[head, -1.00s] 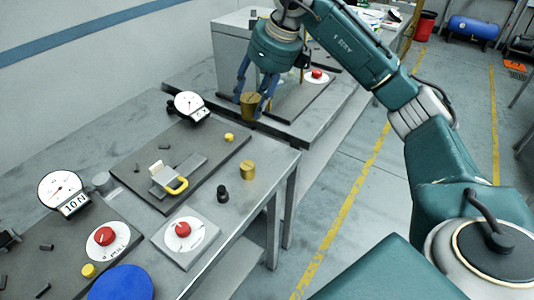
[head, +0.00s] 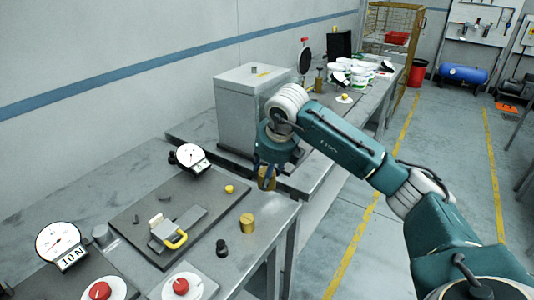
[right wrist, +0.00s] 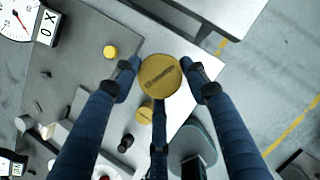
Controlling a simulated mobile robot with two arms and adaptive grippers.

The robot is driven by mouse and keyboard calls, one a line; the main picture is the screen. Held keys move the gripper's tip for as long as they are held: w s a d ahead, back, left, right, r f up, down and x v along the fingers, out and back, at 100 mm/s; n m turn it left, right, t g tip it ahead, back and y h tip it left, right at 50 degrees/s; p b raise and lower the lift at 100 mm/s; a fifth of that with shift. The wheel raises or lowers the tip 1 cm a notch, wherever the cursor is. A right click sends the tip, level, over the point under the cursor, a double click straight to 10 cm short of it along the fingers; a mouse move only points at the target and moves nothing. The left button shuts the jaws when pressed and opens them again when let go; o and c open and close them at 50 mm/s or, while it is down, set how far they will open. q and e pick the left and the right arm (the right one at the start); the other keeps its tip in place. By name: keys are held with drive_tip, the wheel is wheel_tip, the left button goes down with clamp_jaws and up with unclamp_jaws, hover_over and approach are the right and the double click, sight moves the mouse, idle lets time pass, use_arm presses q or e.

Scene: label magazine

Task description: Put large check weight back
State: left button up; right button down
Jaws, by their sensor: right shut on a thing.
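My right gripper (head: 267,180) is shut on the large brass check weight (right wrist: 160,76), gripping it between its fingers. In the head view it hangs above the near bench's right edge, close to the far bench. A smaller brass weight (head: 247,223) stands on the near bench; in the right wrist view it shows (right wrist: 146,114) just below the held weight, partly hidden. A small black weight (head: 221,248) stands beside it. My left gripper is not in view.
A dark plate (head: 135,222) on the near bench carries a toggle clamp (head: 172,236), a dial gauge (head: 191,157) and a yellow button (head: 229,189). A red knob (head: 181,286) sits at the front. A grey box (head: 235,105) stands on the far bench.

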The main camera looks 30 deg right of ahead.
sight(268, 190)
wheel_tip(268, 190, down, 8)
drive_tip(key=shift+w+f+p, duration=0.1)
drive_tip(key=shift+p, duration=0.65)
drive_tip(key=c, duration=0.9)
unclamp_jaws()
drive_tip(key=shift+f, duration=0.1)
drive_tip(key=shift+s, duration=0.2)
drive_tip(key=b+v, duration=0.2)
drive_tip(key=v, duration=1)
